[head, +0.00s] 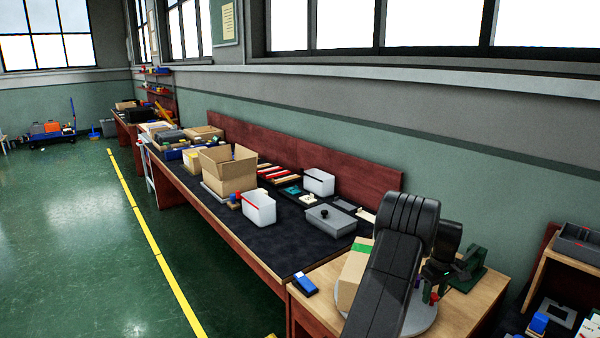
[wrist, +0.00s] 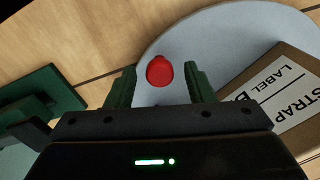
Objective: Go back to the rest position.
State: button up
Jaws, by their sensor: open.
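My gripper (wrist: 159,75) is open, with its two green fingers apart in the wrist view. A small red round-topped thing (wrist: 159,71) shows between the fingers, with gaps on both sides. It stands over or on a pale grey disc (wrist: 220,40); whether the fingers are level with it I cannot tell. A bit of red (head: 434,297) shows beside the arm there.
A cardboard box with a printed label (wrist: 285,95) stands on the disc beside my gripper. A dark green fixture (wrist: 55,100) is on the other side. A blue item (head: 305,284) lies on the wooden table (head: 470,318). A long dark-topped bench (head: 270,258) holds boxes; green floor lies left.

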aim_at(417, 325)
jog(key=shift+s+a+f+m, duration=0.2)
jog(key=shift+s+f+m, duration=0.05)
jog(key=shift+s+m, duration=0.15)
jog(key=s+a+m+b, duration=0.1)
jog(key=s+a+m, duration=0.1)
jog(key=s+m, duration=0.1)
jog(key=s+a+m+b, duration=0.1)
jog(key=s+a+m, duration=0.2)
jog(key=shift+r, duration=0.1)
jog(key=shift+s+a+m, duration=0.25)
jog(key=shift+a+m, duration=0.2)
jog(key=shift+a, duration=0.05)
jog(key=shift+s+a+m, duration=0.2)
jog(key=shift+a+m, duration=0.25)
jog(key=shift+a, duration=0.1)
